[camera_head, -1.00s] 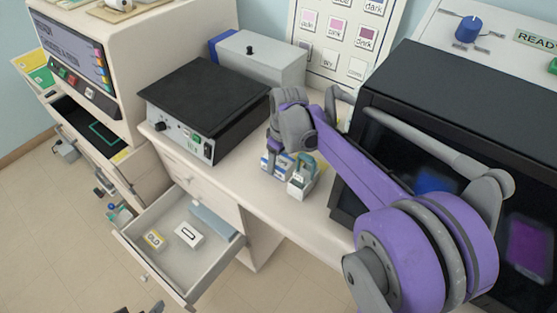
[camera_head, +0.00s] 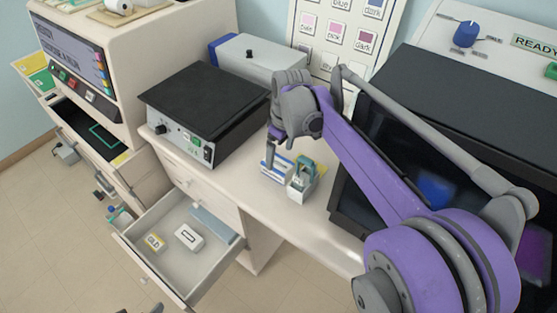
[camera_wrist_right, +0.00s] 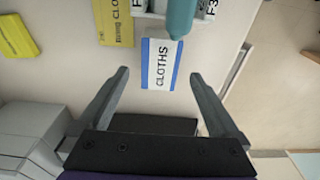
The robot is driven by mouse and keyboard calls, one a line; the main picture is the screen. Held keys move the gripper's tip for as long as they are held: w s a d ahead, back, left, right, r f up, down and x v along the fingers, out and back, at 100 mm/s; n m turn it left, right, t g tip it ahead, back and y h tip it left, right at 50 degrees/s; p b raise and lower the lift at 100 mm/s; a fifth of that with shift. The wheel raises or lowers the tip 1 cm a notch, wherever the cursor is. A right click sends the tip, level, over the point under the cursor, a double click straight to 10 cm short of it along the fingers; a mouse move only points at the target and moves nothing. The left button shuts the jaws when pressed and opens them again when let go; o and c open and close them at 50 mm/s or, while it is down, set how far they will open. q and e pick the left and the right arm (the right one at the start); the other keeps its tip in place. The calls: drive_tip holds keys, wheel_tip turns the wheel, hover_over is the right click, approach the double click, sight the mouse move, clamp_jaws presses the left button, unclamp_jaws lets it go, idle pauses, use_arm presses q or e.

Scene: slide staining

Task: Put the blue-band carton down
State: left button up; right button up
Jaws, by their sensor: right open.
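The blue-band carton (camera_head: 277,168), white with blue edge bands and the word CLOTHS, rests on the white bench top, left of a small white rack with a teal handle (camera_head: 303,178). In the right wrist view the carton (camera_wrist_right: 158,70) lies ahead, between the lines of the two fingers. My right gripper (camera_head: 271,153) is above and beside the carton. In the right wrist view its fingers (camera_wrist_right: 159,76) are spread, with nothing gripped between them. Small dark tips at the bottom edge of the head view may be my left gripper (camera_head: 140,309); their state is unclear.
A black-topped hot plate (camera_head: 205,105) stands left of the carton, and a dark cabinet (camera_head: 430,120) stands to the right. The bench front is clear.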

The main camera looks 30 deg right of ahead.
sight(282, 165)
use_arm(q)
drive_tip(key=shift+w+r, duration=0.1)
drive_tip(key=shift+r, duration=0.25)
use_arm(e)
wheel_tip(282, 165, up, 7)
drive_tip(key=shift+s+d+f, duration=0.15)
drive_tip(key=shift+s+f, duration=0.05)
drive_tip(key=shift+s, duration=0.2)
